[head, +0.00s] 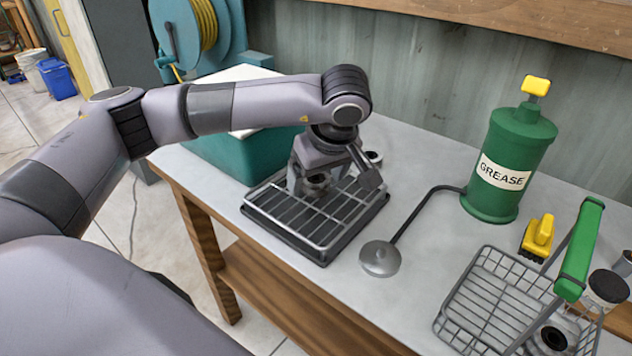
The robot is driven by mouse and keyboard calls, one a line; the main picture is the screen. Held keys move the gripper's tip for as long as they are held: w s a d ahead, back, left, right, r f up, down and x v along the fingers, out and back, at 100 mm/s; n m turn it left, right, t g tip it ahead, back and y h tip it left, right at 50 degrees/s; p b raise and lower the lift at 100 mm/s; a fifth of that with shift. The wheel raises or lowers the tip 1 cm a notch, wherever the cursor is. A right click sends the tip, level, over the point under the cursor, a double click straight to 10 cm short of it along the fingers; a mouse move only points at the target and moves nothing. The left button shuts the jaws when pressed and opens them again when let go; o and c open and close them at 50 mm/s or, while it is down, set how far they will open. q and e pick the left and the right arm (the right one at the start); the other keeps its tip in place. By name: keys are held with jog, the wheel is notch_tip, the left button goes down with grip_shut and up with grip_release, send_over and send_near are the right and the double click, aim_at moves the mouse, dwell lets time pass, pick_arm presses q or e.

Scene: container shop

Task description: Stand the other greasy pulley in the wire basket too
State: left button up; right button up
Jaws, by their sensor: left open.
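My left gripper (331,181) points down over the black drip tray (318,258) with its wire rack. Its jaws are open, one finger on each side of a small grey pulley (317,182) with a dark hub. The pulley is on the rack, partly hidden by the gripper; I cannot tell whether the fingers touch it. The wire basket (478,297) with a green handle (580,250) stands at the front right. A grey pulley with a dark centre (555,338) is in its right part, seen through the wires. My right gripper is out of view.
A green grease pump (509,165) stands at the back right, its black hose ending in a metal disc (380,258). A yellow brush (539,236) lies near the basket. A teal box (232,155) is behind the tray. A small round item (373,157) is half hidden behind the gripper.

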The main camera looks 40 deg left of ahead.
pick_arm(q)
jog(key=shift+a+f, duration=0.1)
jog(key=shift+f, duration=0.1)
jog(key=c, duration=1.2)
jog(key=shift+r+p, duration=1.4)
jog(key=shift+r, duration=8.65)
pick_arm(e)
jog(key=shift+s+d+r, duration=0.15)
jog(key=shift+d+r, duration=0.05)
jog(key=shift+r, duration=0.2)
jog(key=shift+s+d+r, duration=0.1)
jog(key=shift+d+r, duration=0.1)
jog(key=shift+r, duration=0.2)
